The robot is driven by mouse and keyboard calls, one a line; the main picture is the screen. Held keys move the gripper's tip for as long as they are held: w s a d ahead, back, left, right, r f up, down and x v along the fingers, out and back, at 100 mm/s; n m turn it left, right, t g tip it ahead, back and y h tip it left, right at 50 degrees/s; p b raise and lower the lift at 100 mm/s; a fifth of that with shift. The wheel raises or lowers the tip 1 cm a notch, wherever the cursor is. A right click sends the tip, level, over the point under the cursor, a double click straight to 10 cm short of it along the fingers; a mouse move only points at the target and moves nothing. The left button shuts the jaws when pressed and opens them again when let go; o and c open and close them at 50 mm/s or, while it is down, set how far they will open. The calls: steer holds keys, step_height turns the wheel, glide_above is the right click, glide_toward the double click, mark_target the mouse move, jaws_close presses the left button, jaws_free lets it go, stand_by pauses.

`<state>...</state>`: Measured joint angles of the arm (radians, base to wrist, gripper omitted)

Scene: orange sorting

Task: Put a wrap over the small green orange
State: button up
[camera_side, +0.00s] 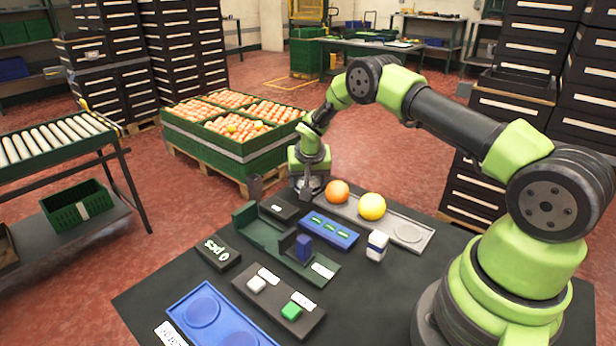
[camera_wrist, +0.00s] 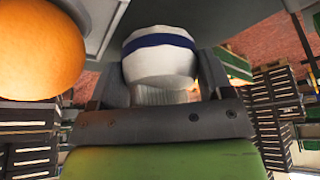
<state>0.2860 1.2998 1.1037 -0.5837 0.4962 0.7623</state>
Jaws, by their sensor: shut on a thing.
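My gripper (camera_side: 309,190) is low at the left end of the grey tray (camera_side: 424,240). In the wrist view its jaws are shut on a white wrap (camera_wrist: 160,60) with a dark blue band. No green orange shows in either view; whether it is under or inside the wrap cannot be told. An orange-coloured orange (camera_side: 338,191) sits on the tray just right of my gripper, and it also shows large in the wrist view (camera_wrist: 40,48). A bigger yellow fruit (camera_side: 372,206) sits further right. Another white piece with a blue band (camera_side: 377,246) stands in front of the tray.
A round recess (camera_side: 408,233) at the tray's right end is empty. In front are a blue holder with green marks (camera_side: 330,231), a dark green fixture (camera_side: 262,238) with a blue block (camera_side: 303,248), a button panel (camera_side: 268,289) and a blue two-recess tray (camera_side: 240,335).

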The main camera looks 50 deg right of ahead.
step_height(320, 180, up, 8)
steer(key=shift+r, duration=0.1)
steer(key=shift+a+r, duration=0.65)
steer(key=shift+r, duration=0.1)
steer(key=s+a+m+g, duration=0.1)
steer(key=s+a+m, duration=0.25)
steer(key=a, duration=1.45)
steer(key=s+a+m+g, duration=0.1)
steer(key=s+a+m, duration=0.1)
steer(key=s+a, duration=0.4)
steer(key=s+a+r+m+g, duration=0.1)
steer(key=s+a+m, duration=0.2)
steer(key=s+a, duration=0.3)
steer(key=s+a+m+g+h, duration=0.1)
steer(key=s+a+m, duration=0.2)
steer(key=s+a, duration=0.4)
steer(key=shift+s+r, duration=0.2)
steer(key=shift+s, duration=0.65)
steer(key=shift+s+r, duration=0.15)
steer(key=shift+s, duration=0.7)
steer(key=shift+s+m, duration=0.25)
steer(key=shift+s, duration=0.05)
steer(key=shift+s+f, duration=0.1)
steer(key=shift+f, duration=4.4)
